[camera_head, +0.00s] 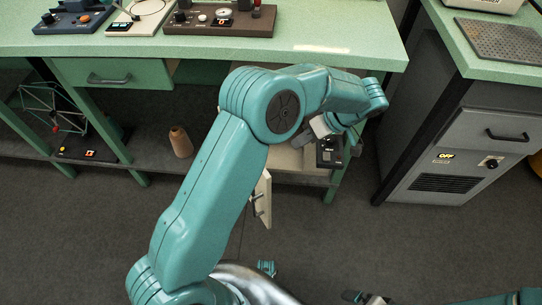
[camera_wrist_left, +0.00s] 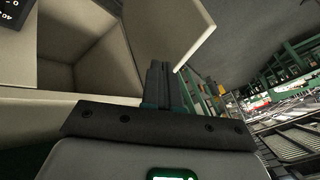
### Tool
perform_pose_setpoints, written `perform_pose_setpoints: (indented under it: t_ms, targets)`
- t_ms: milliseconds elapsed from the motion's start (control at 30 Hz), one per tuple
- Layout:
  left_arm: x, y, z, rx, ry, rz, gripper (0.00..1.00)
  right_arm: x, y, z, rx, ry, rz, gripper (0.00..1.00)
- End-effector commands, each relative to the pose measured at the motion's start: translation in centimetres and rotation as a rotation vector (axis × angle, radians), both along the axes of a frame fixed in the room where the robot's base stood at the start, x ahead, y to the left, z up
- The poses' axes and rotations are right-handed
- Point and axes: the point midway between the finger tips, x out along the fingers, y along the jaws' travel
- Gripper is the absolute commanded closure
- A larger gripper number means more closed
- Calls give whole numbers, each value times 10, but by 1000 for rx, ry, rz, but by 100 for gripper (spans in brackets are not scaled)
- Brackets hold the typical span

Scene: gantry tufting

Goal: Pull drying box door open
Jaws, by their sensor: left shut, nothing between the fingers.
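The cream drying box (camera_head: 288,160) sits on the shelf under the green bench, partly hidden behind my left arm. Its door (camera_head: 263,190) stands swung open toward the floor space, with a dark handle on its outer face. In the left wrist view the box's hollow interior (camera_wrist_left: 85,55) shows, and the door panel (camera_wrist_left: 165,28) stands out from it. My left gripper (camera_head: 302,142) is at the box front; its closed fingers (camera_wrist_left: 158,82) are between the opening and the door, and contact is unclear. My right gripper (camera_head: 368,298) is low at the bottom edge, its jaws unclear.
A dark control panel (camera_head: 330,152) is at the box's right. A brown bottle (camera_head: 180,142) stands on the shelf to the left. A grey cabinet (camera_head: 450,150) stands to the right. The floor (camera_head: 340,240) in front is clear.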

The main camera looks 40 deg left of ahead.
Motion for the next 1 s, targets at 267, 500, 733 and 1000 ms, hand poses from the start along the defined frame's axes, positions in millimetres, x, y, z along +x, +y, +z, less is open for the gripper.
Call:
perform_pose_setpoints:
  t_ms: [267, 500, 733, 1000]
  targets:
    - [-18, 32, -52, -3, 4, 3, 100, 0, 0, -14, 0, 0, 0, 0]
    - [-44, 49, -65, -3, 2, 0, 100, 0, 0, -18, 0, 0, 0, 0]
    - [-59, 55, -65, -4, 2, 1, 100, 0, 0, -19, 0, 0, 0, 0]
    - [-60, 55, -64, -4, 2, -1, 100, 0, 0, -19, 0, 0, 0, 0]
